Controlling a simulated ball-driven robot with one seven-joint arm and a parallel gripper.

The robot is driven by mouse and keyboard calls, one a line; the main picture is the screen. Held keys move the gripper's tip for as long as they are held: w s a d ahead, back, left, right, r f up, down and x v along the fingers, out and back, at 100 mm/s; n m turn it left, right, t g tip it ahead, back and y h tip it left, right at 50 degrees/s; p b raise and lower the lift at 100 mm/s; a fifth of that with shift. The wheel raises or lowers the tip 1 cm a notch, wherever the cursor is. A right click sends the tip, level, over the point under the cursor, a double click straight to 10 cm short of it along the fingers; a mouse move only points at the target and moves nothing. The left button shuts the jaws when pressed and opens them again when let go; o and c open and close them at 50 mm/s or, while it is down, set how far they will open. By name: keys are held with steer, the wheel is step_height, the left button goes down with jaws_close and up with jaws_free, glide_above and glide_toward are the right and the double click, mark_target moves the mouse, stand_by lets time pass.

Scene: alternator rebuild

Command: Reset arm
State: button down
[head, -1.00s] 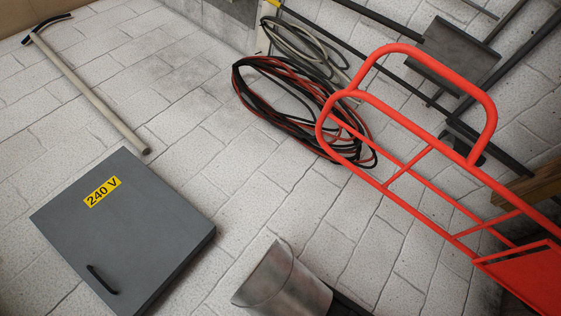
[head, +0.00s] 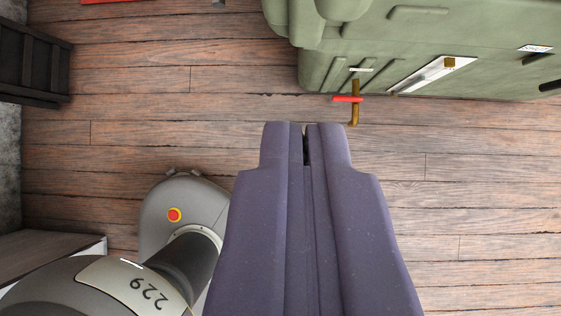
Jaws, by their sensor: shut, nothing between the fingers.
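My gripper (head: 305,130) shows in the head view as two purple fingers reaching up from the bottom middle. The fingers are together, with only a thin dark gap between them and nothing held. They point at the green machine and stand in front of the plank floor. My own grey base and arm link, marked 229, show at the lower left.
A green machine (head: 400,50) stands at the upper right, with a brass tap with a red handle (head: 350,99) jutting from it. A dark slatted crate (head: 35,62) is at the upper left. The wooden plank floor (head: 480,200) is bare at the right.

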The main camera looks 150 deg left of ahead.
steer(key=w+a+r+m+t+h, duration=0.1)
steer(key=w+r+t, duration=0.15)
steer(key=r, duration=0.85)
steer(key=w+r+m+t+h, duration=0.1)
steer(key=w+r, duration=0.2)
steer(key=r, duration=0.9)
steer(key=s+a+r+m+t, duration=0.1)
steer(key=a+r, duration=0.3)
steer(key=r, duration=0.8)
steer(key=s+a+r+m+t+h, duration=0.1)
steer(key=s+a+r+m+t, duration=0.1)
steer(key=r, duration=1.1)
steer(key=a+m+t, duration=0.1)
steer(key=a+t, duration=0.1)
steer(key=shift+s+t+h, duration=0.15)
steer(key=shift+t+h, duration=0.15)
steer(key=shift+t, duration=0.05)
steer(key=shift+r, duration=0.1)
